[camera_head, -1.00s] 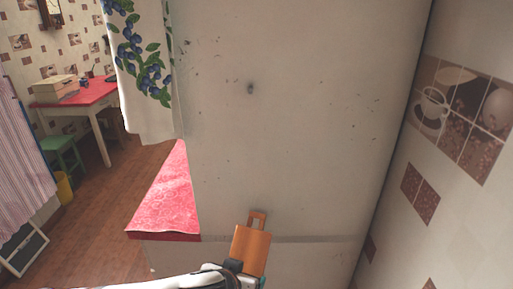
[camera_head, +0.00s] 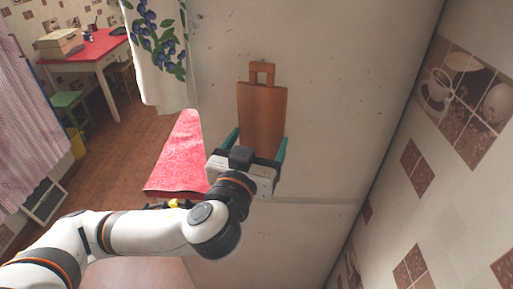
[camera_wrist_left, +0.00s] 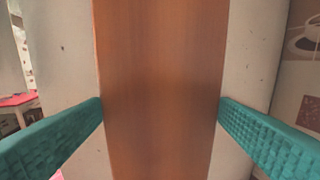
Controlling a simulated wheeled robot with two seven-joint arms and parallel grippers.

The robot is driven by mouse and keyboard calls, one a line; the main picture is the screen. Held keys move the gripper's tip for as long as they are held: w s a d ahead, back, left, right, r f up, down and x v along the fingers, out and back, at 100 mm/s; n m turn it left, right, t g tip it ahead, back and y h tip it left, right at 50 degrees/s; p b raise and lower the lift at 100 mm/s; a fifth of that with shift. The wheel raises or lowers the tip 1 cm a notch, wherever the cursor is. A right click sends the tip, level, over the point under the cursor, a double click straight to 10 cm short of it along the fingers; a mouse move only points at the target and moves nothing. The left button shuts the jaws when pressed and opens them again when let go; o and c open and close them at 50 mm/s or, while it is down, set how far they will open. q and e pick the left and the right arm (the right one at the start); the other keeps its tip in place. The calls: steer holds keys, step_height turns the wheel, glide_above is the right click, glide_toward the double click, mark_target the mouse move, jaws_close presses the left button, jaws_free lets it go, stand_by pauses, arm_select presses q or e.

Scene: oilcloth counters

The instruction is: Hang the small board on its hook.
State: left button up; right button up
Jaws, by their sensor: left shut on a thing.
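The small board (camera_head: 262,115) is wooden brown with a narrow loop handle (camera_head: 262,68) at its top. It is upright, handle up, in front of the pale wall panel. In the left wrist view the board (camera_wrist_left: 160,90) fills the middle. My left gripper (camera_head: 258,143) is shut on the board's lower part, its green fingers (camera_wrist_left: 62,138) against both side edges. The hook does not show now; the board's handle seems to cover its spot. I cannot tell whether the handle touches the wall or hook. My right gripper is not in view.
A white curtain with blue berries (camera_head: 162,60) hangs left of the board. Below it is a red-covered counter (camera_head: 180,155). The tiled wall (camera_head: 440,170) stands at right. The panel (camera_head: 350,90) around the board is bare.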

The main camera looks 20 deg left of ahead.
arm_select(q)
steer(key=shift+w+a, duration=0.15)
steer(key=shift+w, duration=0.4)
steer(key=shift+w+a+f, duration=0.1)
steer(key=shift+w+a, duration=0.15)
steer(key=shift+w, duration=0.65)
steer(key=shift+w+a+f, duration=0.1)
steer(key=shift+w+a, duration=0.2)
steer(key=shift+w, duration=0.55)
steer(key=shift+w+a+f, duration=0.1)
steer(key=shift+w+a, duration=0.15)
steer(key=shift+w, duration=0.65)
steer(key=shift+w+f+b, duration=0.15)
steer(key=shift+f+b, duration=0.15)
steer(key=shift+b, duration=0.05)
steer(key=shift+w+a+f+b, duration=0.1)
steer(key=shift+w+f+b, duration=0.1)
steer(key=shift+w+b, duration=0.25)
steer(key=o, duration=1)
steer(key=shift+s, duration=0.1)
